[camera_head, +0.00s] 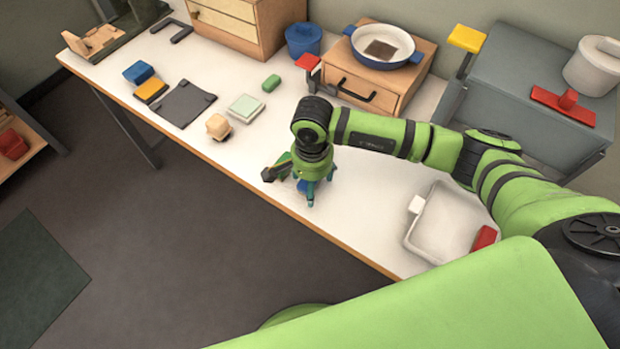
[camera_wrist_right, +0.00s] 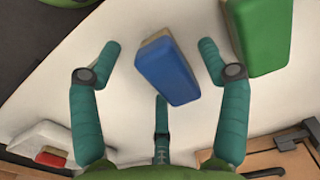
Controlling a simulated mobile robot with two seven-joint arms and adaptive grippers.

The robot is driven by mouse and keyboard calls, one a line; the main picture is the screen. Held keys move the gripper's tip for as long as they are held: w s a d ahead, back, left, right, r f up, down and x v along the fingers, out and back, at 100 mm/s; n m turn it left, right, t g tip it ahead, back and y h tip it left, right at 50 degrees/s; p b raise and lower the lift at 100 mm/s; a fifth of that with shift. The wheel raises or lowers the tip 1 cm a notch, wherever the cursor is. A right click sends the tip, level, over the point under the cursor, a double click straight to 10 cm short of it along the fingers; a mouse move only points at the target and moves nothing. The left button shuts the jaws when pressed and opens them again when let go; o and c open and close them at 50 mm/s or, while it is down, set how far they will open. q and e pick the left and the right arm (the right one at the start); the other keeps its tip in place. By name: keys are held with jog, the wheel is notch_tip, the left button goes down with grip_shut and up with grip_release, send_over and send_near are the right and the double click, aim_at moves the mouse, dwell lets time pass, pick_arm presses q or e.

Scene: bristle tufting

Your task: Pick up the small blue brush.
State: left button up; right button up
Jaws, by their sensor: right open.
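The small blue brush (camera_wrist_right: 166,72) lies on the white table, blue block with a pale side, between the spread teal fingers of my right gripper (camera_wrist_right: 159,62) in the wrist view. Clear gaps show between it and the two side fingertips; the third fingertip is close to its lower end. In the head view a bit of the blue brush (camera_head: 301,186) shows under my right gripper (camera_head: 314,190), which points down near the table's front edge. My right gripper is open and empty. My left gripper is not in view.
A green block (camera_wrist_right: 262,35) lies just outside the right-hand finger in the wrist view. Another blue block (camera_head: 138,72) is at the far left. A pale tray (camera_head: 410,240) stands to the right, a wooden drawer box (camera_head: 345,85) behind.

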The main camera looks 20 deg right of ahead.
jog(key=c, duration=1.2)
